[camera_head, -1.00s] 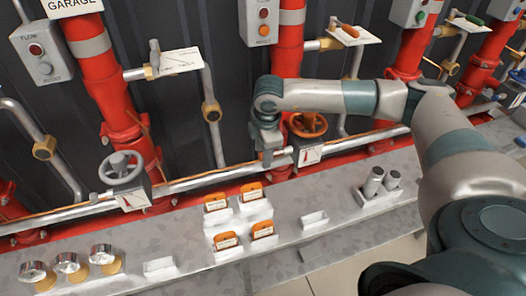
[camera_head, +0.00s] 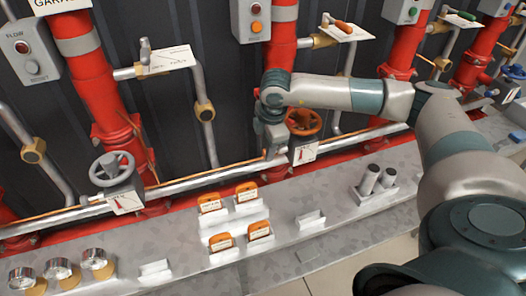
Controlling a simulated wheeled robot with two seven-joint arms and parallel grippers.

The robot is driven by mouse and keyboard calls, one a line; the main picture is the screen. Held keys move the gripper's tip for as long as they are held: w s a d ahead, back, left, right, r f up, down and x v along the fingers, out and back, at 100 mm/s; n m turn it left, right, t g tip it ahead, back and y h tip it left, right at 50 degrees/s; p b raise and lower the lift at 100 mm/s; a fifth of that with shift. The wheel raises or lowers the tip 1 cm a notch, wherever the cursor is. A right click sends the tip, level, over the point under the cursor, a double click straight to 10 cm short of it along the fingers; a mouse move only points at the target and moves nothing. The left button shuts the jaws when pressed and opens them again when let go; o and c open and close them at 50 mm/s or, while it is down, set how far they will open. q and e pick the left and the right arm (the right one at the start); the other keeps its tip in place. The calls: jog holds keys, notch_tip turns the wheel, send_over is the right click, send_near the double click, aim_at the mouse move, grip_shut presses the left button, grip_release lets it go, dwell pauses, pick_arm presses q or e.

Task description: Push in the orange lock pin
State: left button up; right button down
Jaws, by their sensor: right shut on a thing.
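The orange handwheel (camera_head: 303,122) sits on the red pipe in the middle, with a small white gauge plate (camera_head: 304,153) below it. My right gripper (camera_head: 275,153) points down just left of this wheel, at the horizontal silver pipe. It is shut on a small part there, which I take to be the orange lock pin. The pin is hidden behind the fingers and wrist, so I cannot tell how far in it sits. My left gripper is not in view.
A grey handwheel (camera_head: 112,170) is at left. A control box (camera_head: 265,20) hangs above the gripper.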

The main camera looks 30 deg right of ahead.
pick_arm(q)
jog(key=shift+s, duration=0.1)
pick_arm(e)
jog(key=c, duration=1.5)
grip_release()
jog(key=shift+s+d, duration=0.1)
jog(key=shift+d, duration=0.15)
jog(key=shift+a+r, duration=0.1)
jog(key=shift+r, duration=0.05)
jog(key=shift+r, duration=0.25)
pick_arm(q)
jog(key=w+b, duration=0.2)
jog(key=b, duration=0.1)
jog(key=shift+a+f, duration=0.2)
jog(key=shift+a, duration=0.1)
pick_arm(e)
jog(key=s+r, duration=0.1)
jog(key=r, duration=0.4)
jog(key=s+r, duration=0.1)
jog(key=r, duration=0.5)
jog(key=s+r, duration=0.1)
jog(key=r, duration=0.4)
jog(key=shift+s+a+r, duration=0.15)
jog(key=shift+a, duration=0.15)
jog(key=shift+a, duration=0.1)
